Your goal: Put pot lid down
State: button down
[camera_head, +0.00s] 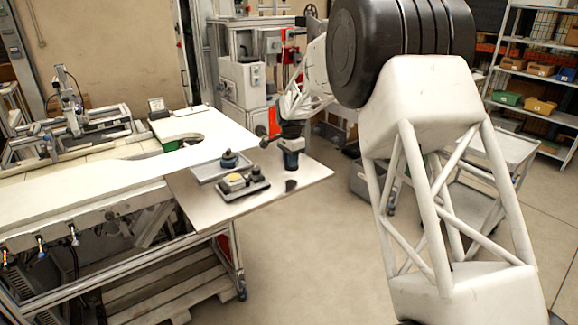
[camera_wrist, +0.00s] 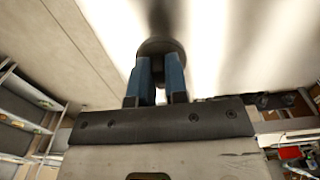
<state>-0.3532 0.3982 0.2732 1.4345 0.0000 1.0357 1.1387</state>
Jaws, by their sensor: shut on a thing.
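My gripper (camera_head: 291,166) points down over the right part of the light tabletop (camera_head: 315,172). In the wrist view its two blue fingers (camera_wrist: 159,68) are close together, shut on the pot lid (camera_wrist: 160,46), a dark round piece at their tips. In the head view I cannot make the lid out apart from the fingers. A dark patch shows on the tabletop below the gripper; whether the lid touches the surface is unclear.
Left of my gripper, a grey tray (camera_head: 205,172) holds a dark blue round piece (camera_head: 229,159). The tabletop's right corner is bare. Shelves (camera_head: 540,70) stand far right.

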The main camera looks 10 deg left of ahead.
aim_at(289, 172)
jog(key=shift+w+a+f, duration=0.1)
jog(key=shift+w+a, duration=0.15)
jog(key=shift+w, duration=0.45)
jog(key=shift+w+a, duration=0.25)
jog(key=shift+w, duration=0.45)
jog(key=shift+f, duration=0.1)
jog(key=shift+f, duration=1.7)
jog(key=shift+f, duration=0.1)
jog(key=c, duration=1.1)
grip_release()
notch_tip(289, 172, up, 12)
jog(key=shift+r, duration=0.15)
